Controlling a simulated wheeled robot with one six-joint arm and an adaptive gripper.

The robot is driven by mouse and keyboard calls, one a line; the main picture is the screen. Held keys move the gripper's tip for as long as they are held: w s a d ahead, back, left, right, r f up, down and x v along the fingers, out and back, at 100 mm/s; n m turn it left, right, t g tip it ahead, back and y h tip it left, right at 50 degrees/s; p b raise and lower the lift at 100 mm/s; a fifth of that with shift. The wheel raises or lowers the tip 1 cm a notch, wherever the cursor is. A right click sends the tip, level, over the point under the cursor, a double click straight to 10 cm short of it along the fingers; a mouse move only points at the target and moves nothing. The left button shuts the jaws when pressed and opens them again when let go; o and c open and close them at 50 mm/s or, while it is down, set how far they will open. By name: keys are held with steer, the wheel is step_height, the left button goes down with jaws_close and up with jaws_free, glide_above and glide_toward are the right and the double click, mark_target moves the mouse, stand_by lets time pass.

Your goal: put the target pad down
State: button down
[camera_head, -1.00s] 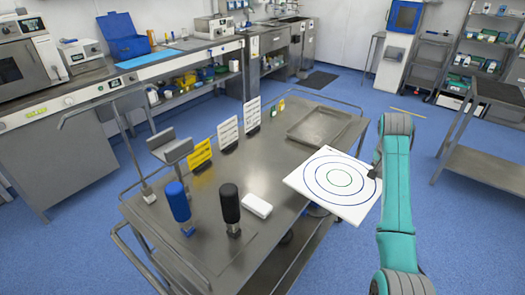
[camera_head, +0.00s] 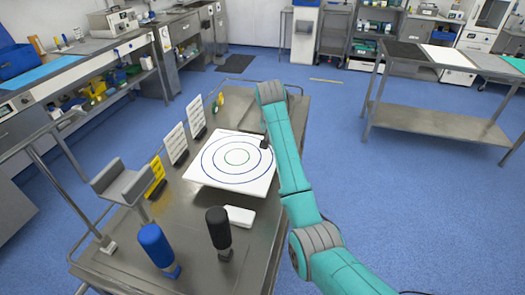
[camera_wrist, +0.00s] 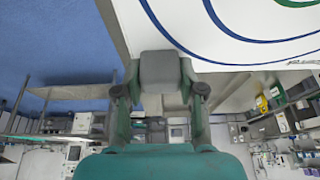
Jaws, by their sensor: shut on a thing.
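The target pad (camera_head: 237,163) is a white square board with blue rings and a green centre ring. In the head view it is above the far half of the steel table (camera_head: 185,221); whether it touches the top I cannot tell. My gripper (camera_head: 265,143) is at the pad's right edge, shut on it. In the wrist view my gripper (camera_wrist: 165,72) covers part of the pad's edge, and the pad (camera_wrist: 230,25) fills the upper right.
A blue-handled tool (camera_head: 156,243), a black-handled tool (camera_head: 219,230) and a white block (camera_head: 239,216) stand near the pad on the table. Yellow and white cards (camera_head: 176,143) line the left edge. Another table (camera_head: 440,118) with black, white and grey mats stands at the right.

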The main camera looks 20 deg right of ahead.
step_height(320, 180, down, 6)
steer(key=shift+f, duration=0.15)
steer(key=c, duration=0.7)
jaws_free()
